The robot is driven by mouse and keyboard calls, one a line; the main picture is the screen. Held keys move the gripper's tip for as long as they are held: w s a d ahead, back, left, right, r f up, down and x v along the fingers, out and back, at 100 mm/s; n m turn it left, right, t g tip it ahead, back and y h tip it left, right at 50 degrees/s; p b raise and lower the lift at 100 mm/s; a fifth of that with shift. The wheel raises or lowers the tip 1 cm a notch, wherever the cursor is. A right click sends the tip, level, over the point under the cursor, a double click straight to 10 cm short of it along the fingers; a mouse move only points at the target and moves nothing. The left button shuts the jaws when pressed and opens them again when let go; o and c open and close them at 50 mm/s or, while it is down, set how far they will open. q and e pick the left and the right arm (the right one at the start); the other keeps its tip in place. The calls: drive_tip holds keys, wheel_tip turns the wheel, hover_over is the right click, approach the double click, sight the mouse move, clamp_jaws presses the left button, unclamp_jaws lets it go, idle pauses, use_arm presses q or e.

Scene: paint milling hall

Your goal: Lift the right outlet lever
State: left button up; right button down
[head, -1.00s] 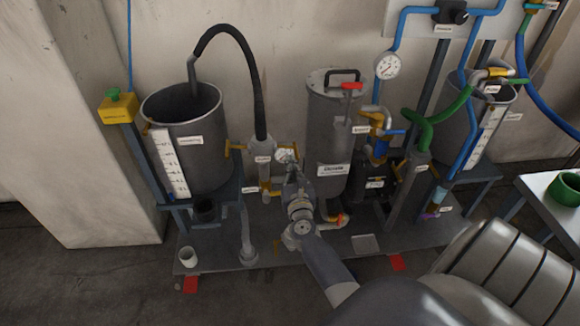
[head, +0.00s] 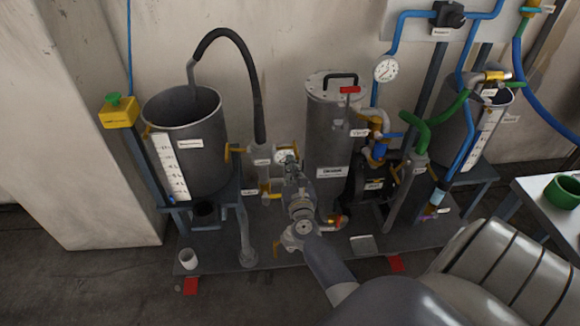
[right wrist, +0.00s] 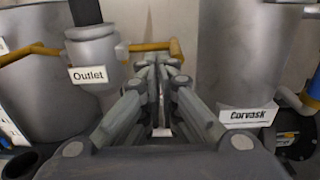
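The outlet valve (right wrist: 97,60) is a grey body with an "Outlet" label, left of centre in the right wrist view. An orange right outlet lever (right wrist: 152,47) runs sideways from it and ends in an upright piece. Contact cannot be told. My left gripper is not in view.
Another orange lever (head: 233,150) points left towards the grey tank (head: 190,165). A white cup (head: 188,259) is on the base plate.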

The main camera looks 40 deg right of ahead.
drive_tip(key=shift+s+d+r+h, duration=0.15)
drive_tip(key=shift+s+d, duration=0.05)
drive_tip(key=shift+d, duration=0.25)
drive_tip(key=shift+s+d+r+h, duration=0.1)
drive_tip(key=shift+s+d+h, duration=0.05)
drive_tip(key=shift+d, duration=0.3)
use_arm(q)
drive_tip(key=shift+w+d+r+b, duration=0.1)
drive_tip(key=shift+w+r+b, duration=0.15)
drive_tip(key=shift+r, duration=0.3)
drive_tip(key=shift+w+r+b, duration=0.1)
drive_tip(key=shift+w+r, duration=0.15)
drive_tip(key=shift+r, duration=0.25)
use_arm(e)
drive_tip(key=shift+f, duration=0.4)
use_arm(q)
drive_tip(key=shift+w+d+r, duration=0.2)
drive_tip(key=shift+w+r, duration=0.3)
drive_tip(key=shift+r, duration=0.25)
use_arm(e)
drive_tip(key=v, duration=0.9)
